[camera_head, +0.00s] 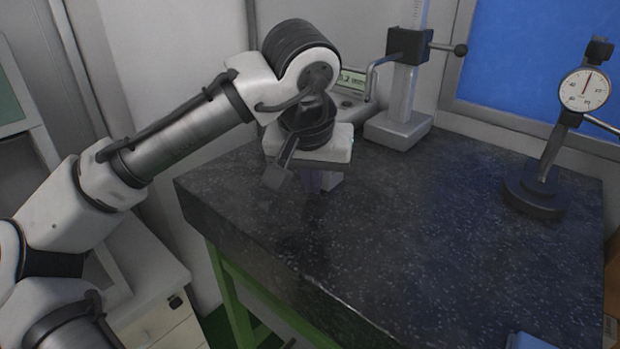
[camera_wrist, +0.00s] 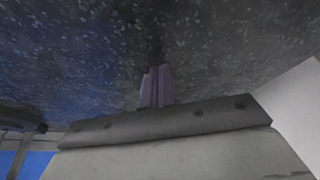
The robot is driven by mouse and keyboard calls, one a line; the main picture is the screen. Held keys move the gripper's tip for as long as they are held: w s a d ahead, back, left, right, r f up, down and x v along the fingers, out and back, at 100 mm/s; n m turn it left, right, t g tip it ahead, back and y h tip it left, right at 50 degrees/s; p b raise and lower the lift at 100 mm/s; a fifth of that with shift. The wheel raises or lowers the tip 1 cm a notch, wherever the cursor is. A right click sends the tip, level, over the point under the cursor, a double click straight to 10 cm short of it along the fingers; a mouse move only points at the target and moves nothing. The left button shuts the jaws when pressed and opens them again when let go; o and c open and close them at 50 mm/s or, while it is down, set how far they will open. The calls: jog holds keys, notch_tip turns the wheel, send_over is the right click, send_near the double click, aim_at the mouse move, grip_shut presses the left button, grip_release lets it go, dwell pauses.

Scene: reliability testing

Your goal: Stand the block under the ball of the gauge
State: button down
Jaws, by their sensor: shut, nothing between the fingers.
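A dial gauge with a round white face (camera_head: 584,89) is held on a stand with a dark round base (camera_head: 536,193) at the right of the dark stone table in the head view. The ball of the gauge cannot be made out. I cannot make out a block for certain in either view. My gripper (camera_head: 320,184) points down over the left back part of the table, far left of the gauge. In the wrist view its two fingers (camera_wrist: 157,86) are together, with nothing seen between them and speckled stone just beyond their tips. Whether they touch the stone is unclear.
A height gauge with a grey foot (camera_head: 398,130) stands at the back of the stone table (camera_head: 400,245), right of my gripper. A small device with a green display (camera_head: 352,80) is behind my arm. A blue object (camera_head: 530,341) is cut off at the bottom edge. The table's middle is clear.

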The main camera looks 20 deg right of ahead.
jog(key=shift+w+d+p, duration=0.5)
jog(key=shift+w+d, duration=0.35)
jog(key=shift+d, duration=0.45)
jog(key=shift+w+d+p, duration=0.45)
jog(key=shift+w+d, duration=0.45)
jog(key=shift+d, duration=0.45)
jog(key=shift+w+d+p, duration=0.5)
jog(key=shift+w+d, duration=0.35)
jog(key=shift+d, duration=0.45)
jog(key=shift+s+a+r+p, duration=0.2)
jog(key=shift+a+r+p, duration=0.1)
jog(key=shift+r+p, duration=0.3)
jog(key=shift+s+a+r+p, duration=0.15)
jog(key=shift+a+r+p, duration=0.2)
jog(key=shift+r, duration=0.4)
jog(key=shift+s+a+r+p, duration=0.2)
jog(key=shift+a+r+p, duration=0.05)
jog(key=shift+r+p, duration=0.35)
